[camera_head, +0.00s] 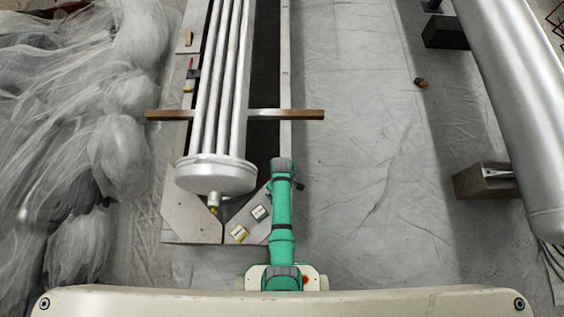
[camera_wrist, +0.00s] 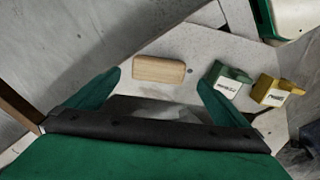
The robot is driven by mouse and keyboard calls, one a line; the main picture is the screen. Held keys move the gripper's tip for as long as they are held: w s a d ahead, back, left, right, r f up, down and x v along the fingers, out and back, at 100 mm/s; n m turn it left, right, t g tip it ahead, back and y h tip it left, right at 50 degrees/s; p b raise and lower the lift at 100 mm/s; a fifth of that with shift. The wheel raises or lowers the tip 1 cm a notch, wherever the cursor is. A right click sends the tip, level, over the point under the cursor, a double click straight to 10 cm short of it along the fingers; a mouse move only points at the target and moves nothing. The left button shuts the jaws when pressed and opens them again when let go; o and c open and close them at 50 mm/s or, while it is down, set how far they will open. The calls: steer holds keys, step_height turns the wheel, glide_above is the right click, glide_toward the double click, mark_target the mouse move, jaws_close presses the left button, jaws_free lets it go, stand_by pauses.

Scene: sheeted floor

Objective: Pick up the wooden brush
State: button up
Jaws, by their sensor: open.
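A light wooden block with rounded edges, which I take for the wooden brush (camera_wrist: 158,69), lies on a pale grey plate (camera_wrist: 185,45) in the wrist view. No bristles show. My gripper (camera_wrist: 158,79) is open, with one green finger to the left of the brush and one to the right. The brush sits across the gap at the fingertips; I see no contact, and the height between them is hard to judge. In the head view I cannot make out the brush or the fingers, which my green arm seems to hide.
A green box (camera_wrist: 229,80) and a yellow box (camera_wrist: 271,92) stand close to the right finger. In the head view a bundle of metal tubes (camera_head: 217,176) and a wooden bar (camera_head: 300,114) lie near my arm. Open sheeted floor (camera_head: 370,200) is to the right.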

steer(key=shift+d+f, duration=0.15)
steer(key=shift+f, duration=2.8)
steer(key=shift+w, duration=0.1)
steer(key=c, duration=1.2)
